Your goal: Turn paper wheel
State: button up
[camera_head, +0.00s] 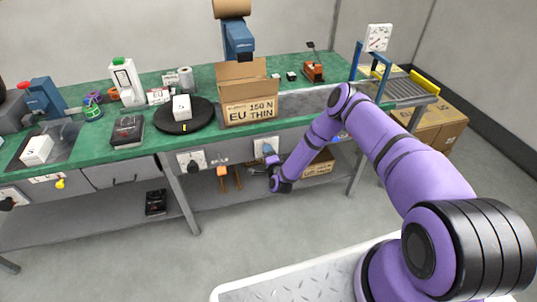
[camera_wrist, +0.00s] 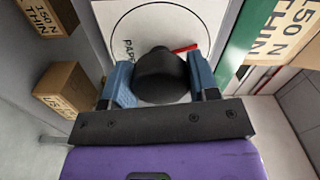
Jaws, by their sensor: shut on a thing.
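The paper wheel shows as a black round knob (camera_wrist: 162,74) on a white round dial plate (camera_wrist: 140,25) lettered "PAP…" in the wrist view. A red mark shows on the dial beside the knob, at its upper right. My gripper (camera_wrist: 160,82) has its two blue fingers on either side of the knob and is shut on it. In the head view my gripper (camera_head: 268,162) is at the bench front, at a white plate (camera_head: 262,146) below the open carton.
The green bench (camera_head: 150,158) holds an open carton (camera_head: 248,100), a black turntable (camera_head: 185,122) and several small items. Another knob plate (camera_head: 190,160) sits left on the bench front. A lower shelf (camera_head: 100,215) runs beneath, with a carton (camera_head: 318,163). The floor in front is clear.

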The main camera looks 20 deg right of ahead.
jog(key=o, duration=0.9)
jog(key=s, duration=1.1)
jog(key=shift+f, duration=0.1)
jog(key=shift+w, duration=0.1)
